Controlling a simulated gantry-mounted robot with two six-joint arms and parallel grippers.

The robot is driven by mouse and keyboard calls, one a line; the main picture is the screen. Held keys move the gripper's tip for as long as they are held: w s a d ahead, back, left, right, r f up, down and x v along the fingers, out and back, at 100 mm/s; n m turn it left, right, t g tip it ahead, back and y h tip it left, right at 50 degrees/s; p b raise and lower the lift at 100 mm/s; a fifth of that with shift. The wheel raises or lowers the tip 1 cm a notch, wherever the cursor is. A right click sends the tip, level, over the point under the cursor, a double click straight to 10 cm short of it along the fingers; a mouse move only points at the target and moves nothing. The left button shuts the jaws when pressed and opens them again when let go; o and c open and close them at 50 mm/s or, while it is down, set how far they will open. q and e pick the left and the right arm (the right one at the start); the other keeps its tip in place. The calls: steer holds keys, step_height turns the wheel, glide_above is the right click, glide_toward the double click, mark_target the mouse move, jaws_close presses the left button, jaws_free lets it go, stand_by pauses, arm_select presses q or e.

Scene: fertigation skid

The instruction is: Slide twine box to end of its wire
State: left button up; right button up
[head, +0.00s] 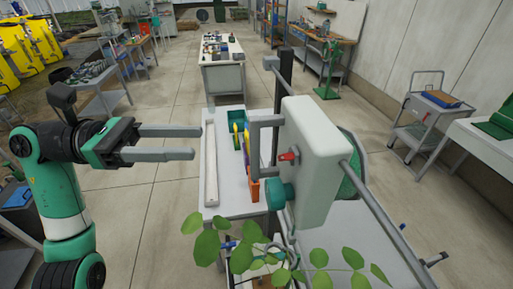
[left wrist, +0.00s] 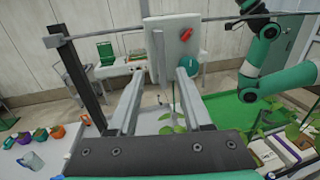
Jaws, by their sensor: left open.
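The twine box (head: 318,165) is a pale grey, rounded box hanging on a straight grey wire (head: 391,220).
A dark post (left wrist: 80,75) stands at the wire's far end. A leafy plant (head: 265,257) is below and in front of the box. Open floor is left of the bench.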

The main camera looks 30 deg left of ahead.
arm_select(q)
steer(key=p, duration=0.2)
glide_above(255, 171)
steer(key=shift+w+a, duration=0.15)
steer(key=shift+w, duration=0.2)
jaws_close()
stand_by(1.1)
